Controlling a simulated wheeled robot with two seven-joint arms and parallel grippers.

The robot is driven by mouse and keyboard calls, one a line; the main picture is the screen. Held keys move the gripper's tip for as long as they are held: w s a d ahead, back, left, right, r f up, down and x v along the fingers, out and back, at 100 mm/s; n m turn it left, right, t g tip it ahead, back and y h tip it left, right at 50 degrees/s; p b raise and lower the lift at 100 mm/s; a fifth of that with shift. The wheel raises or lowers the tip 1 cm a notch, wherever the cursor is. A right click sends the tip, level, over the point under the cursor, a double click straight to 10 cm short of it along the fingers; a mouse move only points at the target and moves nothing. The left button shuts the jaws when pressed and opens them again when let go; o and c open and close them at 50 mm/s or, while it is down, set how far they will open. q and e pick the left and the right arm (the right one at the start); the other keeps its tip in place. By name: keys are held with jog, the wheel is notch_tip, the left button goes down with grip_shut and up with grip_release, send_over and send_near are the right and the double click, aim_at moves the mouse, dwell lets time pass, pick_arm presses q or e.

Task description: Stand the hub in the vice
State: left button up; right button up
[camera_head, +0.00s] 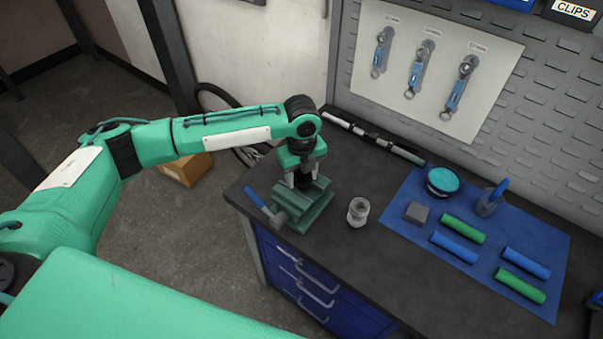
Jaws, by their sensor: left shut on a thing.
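My left gripper (303,180) points down right over the vice. It is shut on the hub, which is mostly hidden between the fingers and the vice jaws. I cannot tell whether the hub touches the jaws. My right gripper is not in view.
The bench front (400,290) is clear.

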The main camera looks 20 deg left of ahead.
pick_arm(q)
jog(key=shift+f, duration=0.25)
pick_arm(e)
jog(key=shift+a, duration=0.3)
pick_arm(q)
jog(key=o, duration=1.2)
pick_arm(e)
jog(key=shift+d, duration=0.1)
